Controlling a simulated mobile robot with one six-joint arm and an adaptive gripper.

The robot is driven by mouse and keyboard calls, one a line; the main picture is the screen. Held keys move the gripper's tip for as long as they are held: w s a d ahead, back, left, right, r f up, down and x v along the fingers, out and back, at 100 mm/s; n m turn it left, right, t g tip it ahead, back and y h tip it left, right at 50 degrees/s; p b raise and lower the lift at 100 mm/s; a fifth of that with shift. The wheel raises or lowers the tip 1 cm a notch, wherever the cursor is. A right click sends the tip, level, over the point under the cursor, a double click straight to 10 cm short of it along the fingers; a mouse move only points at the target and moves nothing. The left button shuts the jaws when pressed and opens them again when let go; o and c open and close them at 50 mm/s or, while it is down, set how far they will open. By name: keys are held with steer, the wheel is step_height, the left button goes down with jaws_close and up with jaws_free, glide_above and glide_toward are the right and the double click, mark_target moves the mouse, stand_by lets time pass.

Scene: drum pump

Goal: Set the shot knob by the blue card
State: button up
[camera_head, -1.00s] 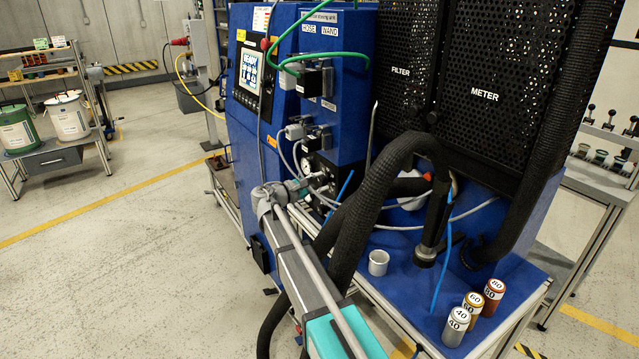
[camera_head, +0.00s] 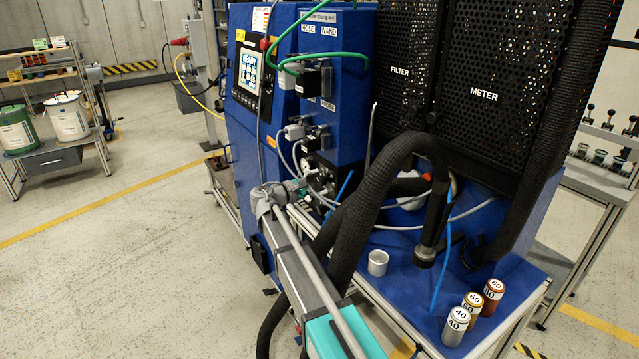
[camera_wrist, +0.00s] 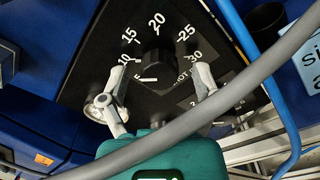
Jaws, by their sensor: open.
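The black shot knob (camera_wrist: 156,66) sits in the middle of a dark dial plate (camera_wrist: 112,40) in the wrist view. White numbers 10, 15, 20, 25 and 30 ring it. A short white mark shows on the knob's lower left; the reading is hard to tell. My gripper (camera_wrist: 161,76) is open, with one finger on each side below the knob and a gap on both sides. A pale blue card (camera_wrist: 309,62) shows at the right edge, mostly cut off, its text only partly visible. In the head view my gripper (camera_head: 306,186) is at the dial, small and partly hidden.
A grey hose (camera_wrist: 190,122) crosses in front of my gripper in the wrist view, and a blue tube (camera_wrist: 262,75) runs down the right. A round metal fitting (camera_wrist: 101,106) lies beside the left finger. In the head view a thick black hose (camera_head: 375,190) stands right of the dial.

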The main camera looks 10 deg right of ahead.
steer(key=v, duration=1.1)
steer(key=shift+s+a, duration=0.15)
steer(key=shift+a, duration=0.15)
steer(key=shift+f, duration=0.1)
